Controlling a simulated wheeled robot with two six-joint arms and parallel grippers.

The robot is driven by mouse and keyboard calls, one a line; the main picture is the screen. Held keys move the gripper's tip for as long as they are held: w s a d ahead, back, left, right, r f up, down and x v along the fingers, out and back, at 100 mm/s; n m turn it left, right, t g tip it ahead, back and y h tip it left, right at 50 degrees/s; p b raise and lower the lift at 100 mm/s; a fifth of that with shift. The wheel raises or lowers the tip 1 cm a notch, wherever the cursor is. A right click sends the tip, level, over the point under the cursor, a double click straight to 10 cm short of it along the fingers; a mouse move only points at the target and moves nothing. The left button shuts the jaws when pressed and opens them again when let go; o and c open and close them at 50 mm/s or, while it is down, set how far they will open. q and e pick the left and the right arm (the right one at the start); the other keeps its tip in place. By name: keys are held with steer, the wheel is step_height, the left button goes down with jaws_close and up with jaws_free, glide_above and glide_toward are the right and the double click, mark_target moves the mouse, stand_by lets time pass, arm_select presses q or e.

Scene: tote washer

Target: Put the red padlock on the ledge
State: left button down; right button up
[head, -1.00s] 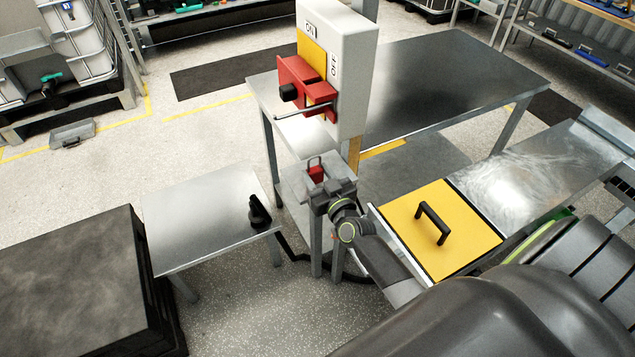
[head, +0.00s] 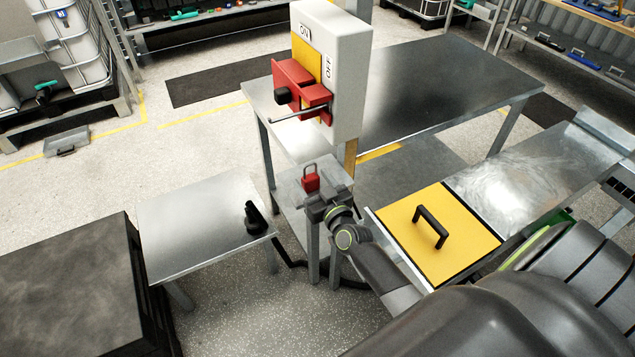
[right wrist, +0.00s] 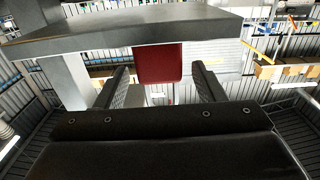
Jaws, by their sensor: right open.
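The red padlock (head: 311,183) stands upright with its shackle up on the small grey ledge (head: 335,172) below the switch box. My right gripper (head: 325,197) is open, just in front of the padlock on the near side. In the right wrist view the padlock's red body (right wrist: 158,62) shows beyond and between my two open fingers (right wrist: 160,85), with no finger visibly touching it. A grey slab edge crosses the top of that view. My left gripper is not in view.
The switch box (head: 345,70) with its red switch and lever (head: 300,115) rises behind the ledge. A low metal table (head: 190,225) with a black object (head: 257,218) stands left. A yellow lid with a black handle (head: 460,255) lies right of my arm.

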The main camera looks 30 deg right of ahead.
steer(key=shift+r, duration=0.2)
steer(key=s+b, duration=0.2)
steer(key=s, duration=1)
steer(key=shift+a, duration=0.35)
steer(key=shift+f, duration=0.1)
steer(key=s+d+f+g, duration=0.1)
steer(key=s+f+g, duration=0.3)
steer(key=f, duration=0.9)
steer(key=s+f+g, duration=0.3)
steer(key=s+f, duration=0.2)
steer(key=f, duration=0.8)
steer(key=s+f+g, duration=0.5)
steer(key=s+f, duration=0.4)
steer(key=s, duration=0.5)
steer(key=s+f+g, duration=0.4)
steer(key=s+f, duration=0.5)
steer(key=s, duration=0.5)
steer(key=shift+a+f+g, duration=0.3)
steer(key=shift+g, duration=0.1)
